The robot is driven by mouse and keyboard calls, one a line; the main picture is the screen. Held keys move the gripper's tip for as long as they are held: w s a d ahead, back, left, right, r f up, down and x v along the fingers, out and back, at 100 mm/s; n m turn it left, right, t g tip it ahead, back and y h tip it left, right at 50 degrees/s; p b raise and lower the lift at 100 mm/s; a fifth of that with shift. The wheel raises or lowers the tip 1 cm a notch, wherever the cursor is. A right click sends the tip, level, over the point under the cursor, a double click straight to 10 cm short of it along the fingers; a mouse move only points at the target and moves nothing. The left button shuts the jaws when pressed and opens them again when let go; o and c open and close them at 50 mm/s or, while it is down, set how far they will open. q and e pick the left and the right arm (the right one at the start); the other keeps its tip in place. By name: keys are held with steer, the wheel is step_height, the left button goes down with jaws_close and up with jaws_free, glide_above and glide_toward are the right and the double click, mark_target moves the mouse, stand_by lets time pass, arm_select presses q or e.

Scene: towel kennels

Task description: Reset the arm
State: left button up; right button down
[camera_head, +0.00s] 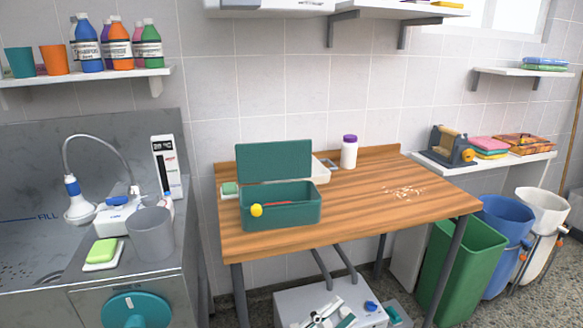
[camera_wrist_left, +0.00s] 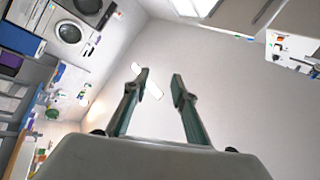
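My left gripper (camera_wrist_left: 160,79) shows in the left wrist view with its two grey-green fingers spread apart. Nothing is between the fingers, only the pale plain surface behind them. The room appears tilted in that view. In the head view I cannot clearly make out the left gripper; the cluttered parts at the bottom centre are too small to tell. My right gripper is not in view.
A wooden table (camera_head: 374,211) holds an open green box (camera_head: 282,215), a white bottle (camera_head: 349,152) and scattered pale bits (camera_head: 404,192). A grey cup (camera_head: 151,234) stands on the sink counter. Green (camera_head: 459,262), blue (camera_head: 504,236) and white bins (camera_head: 541,214) stand right.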

arm_select(q)
steer(key=s+a+f+n+t+y, duration=0.2)
steer(key=a+f+n+t+y, duration=0.1)
steer(key=a+f+n+y, duration=1)
steer(key=s+a+f+n+g+y+p, duration=0.1)
steer(key=s+a+f+n+g+y, duration=0.3)
steer(key=s+a+f, duration=0.9)
steer(key=s+a+n, duration=0.1)
steer(key=a, duration=0.2)
steer(key=shift+s+a+n+g+p, duration=0.25)
steer(key=shift+n+g+p, duration=0.1)
steer(key=shift+n+g, duration=0.05)
steer(key=shift+f, duration=0.1)
steer(key=shift+w, duration=0.1)
